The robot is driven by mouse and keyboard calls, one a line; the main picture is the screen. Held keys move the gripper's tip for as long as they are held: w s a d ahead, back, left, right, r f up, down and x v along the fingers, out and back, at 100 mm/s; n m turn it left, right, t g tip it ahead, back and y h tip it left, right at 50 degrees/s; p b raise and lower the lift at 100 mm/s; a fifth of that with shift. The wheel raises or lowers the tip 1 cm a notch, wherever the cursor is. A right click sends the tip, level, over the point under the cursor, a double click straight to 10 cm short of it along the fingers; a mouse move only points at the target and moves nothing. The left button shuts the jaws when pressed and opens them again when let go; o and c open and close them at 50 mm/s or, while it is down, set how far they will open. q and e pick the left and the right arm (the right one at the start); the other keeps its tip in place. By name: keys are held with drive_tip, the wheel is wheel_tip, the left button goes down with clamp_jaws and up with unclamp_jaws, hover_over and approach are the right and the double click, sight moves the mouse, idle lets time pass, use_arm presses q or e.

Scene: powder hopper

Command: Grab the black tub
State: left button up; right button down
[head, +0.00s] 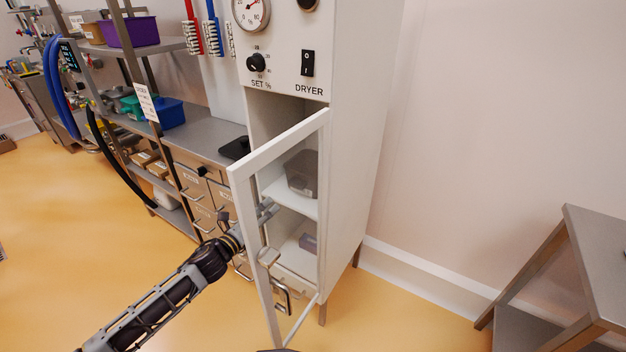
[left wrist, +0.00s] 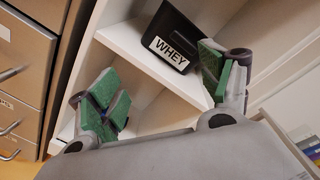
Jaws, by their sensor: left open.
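The black tub (left wrist: 172,35) with a white "WHEY" label stands on a white shelf (left wrist: 140,47) in the left wrist view. In the head view, a dark grey tub (head: 302,172), seemingly the same one, shows through the door pane on the upper shelf of the dryer cabinet (head: 365,150). My left gripper (left wrist: 160,88) is open, its green-padded fingers spread below and in front of the tub, with nothing between them. In the head view, my left gripper (head: 268,210) is at the cabinet opening, partly behind the door frame.
The white-framed cabinet door (head: 240,215) stands open close to my left arm. A bluish item (head: 308,242) lies on the lower shelf. Drawers (head: 195,190) and a steel counter (head: 205,130) are at left. A steel table (head: 600,240) stands at right, with clear floor between.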

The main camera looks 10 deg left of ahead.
use_arm(q)
drive_tip(key=shift+s+d+r+m+h, duration=0.15)
drive_tip(key=shift+d+r+m, duration=0.25)
drive_tip(key=shift+m, duration=1.5)
drive_tip(key=shift+s+d+r+m+h, duration=0.1)
drive_tip(key=shift+d+r+m+h, duration=0.25)
drive_tip(key=shift+m, duration=1.55)
drive_tip(key=shift+s+d+r+m+h, duration=0.1)
drive_tip(key=shift+d+r+m, duration=0.4)
drive_tip(key=shift+m, duration=1.4)
use_arm(e)
drive_tip(key=shift+s+d+g, duration=0.3)
use_arm(q)
drive_tip(key=x, duration=0.8)
drive_tip(key=shift+w, duration=0.35)
use_arm(e)
drive_tip(key=shift+s+d, duration=0.15)
drive_tip(key=shift+s, duration=0.1)
